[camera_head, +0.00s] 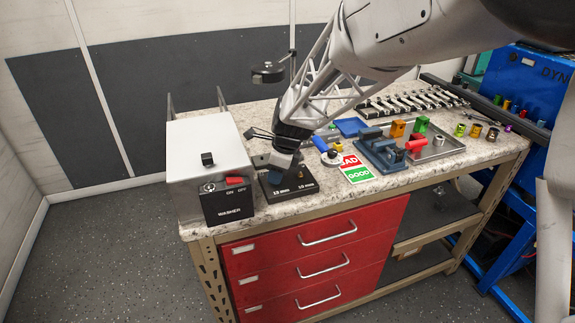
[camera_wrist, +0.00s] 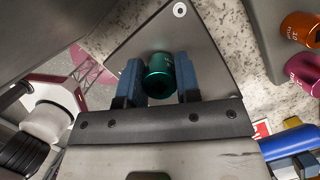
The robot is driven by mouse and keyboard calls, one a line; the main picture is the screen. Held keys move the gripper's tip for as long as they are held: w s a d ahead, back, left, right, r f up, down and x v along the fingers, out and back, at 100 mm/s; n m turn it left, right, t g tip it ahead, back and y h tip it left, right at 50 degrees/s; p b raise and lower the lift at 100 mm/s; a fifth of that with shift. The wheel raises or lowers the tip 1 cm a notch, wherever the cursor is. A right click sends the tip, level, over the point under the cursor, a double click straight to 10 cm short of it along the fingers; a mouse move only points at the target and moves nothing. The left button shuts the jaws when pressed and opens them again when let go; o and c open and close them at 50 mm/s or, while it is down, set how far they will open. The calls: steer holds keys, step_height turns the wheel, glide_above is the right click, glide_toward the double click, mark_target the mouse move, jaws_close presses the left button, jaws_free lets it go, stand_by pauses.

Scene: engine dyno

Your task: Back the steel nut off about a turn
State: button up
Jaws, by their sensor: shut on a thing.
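My gripper (camera_wrist: 159,78) is shut on a teal socket (camera_wrist: 159,85), with one blue finger on each side of it. In the head view my gripper (camera_head: 284,166) points down at the black block (camera_head: 288,187) with white size labels, at the front of the bench. In the wrist view a dark grey plate (camera_wrist: 205,45) lies beyond the socket. A small pale ring with a dark centre (camera_wrist: 180,9) shows near its far corner; I cannot tell whether it is the steel nut. What lies under the socket is hidden.
The black washer box (camera_head: 228,204) stands close to the left of the block. A red and green BAD/GOOD card (camera_head: 355,168), a blue fixture (camera_head: 380,150) and a grey tray (camera_head: 450,148) lie to the right. Wrenches (camera_head: 410,102) lie behind.

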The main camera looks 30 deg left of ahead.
steer(key=n+g, duration=0.1)
steer(key=n, duration=0.3)
steer(key=shift+n+h, duration=0.4)
steer(key=shift+n+g, duration=0.3)
steer(key=shift+n, duration=0.6)
jaws_close()
steer(key=n+h, duration=0.1)
steer(key=n, duration=0.2)
steer(key=shift+g, duration=0.3)
steer(key=n+h, duration=0.1)
steer(key=n, duration=0.3)
steer(key=o, duration=0.7)
jaws_free()
